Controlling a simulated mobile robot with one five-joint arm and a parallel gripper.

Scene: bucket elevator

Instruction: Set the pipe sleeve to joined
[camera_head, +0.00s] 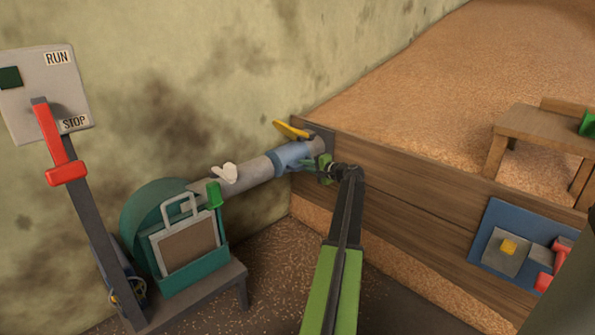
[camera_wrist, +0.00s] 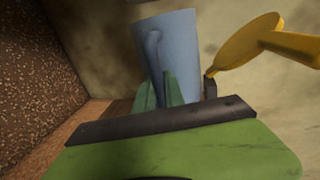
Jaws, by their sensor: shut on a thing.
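The pipe sleeve (camera_head: 287,158) is a blue-grey collar around the grey pipe (camera_head: 249,172), near the pipe's right end by the wooden wall. In the wrist view the sleeve (camera_wrist: 180,50) fills the upper middle, with a curved handle (camera_wrist: 153,50) on its near side. My gripper (camera_head: 316,166) is at the sleeve's right side. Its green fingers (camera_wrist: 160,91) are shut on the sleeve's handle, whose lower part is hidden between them. A short grey pipe stub (camera_head: 314,147) shows right of the sleeve. I cannot tell whether the sleeve fully covers the joint.
A yellow lever (camera_head: 291,130) stands just above the sleeve, close to my gripper on the right in the wrist view (camera_wrist: 250,40). A green machine (camera_head: 189,277) stands at the pipe's left end. The wooden wall (camera_head: 400,190) holds back grain. A red-handled switch (camera_head: 62,160) is far left.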

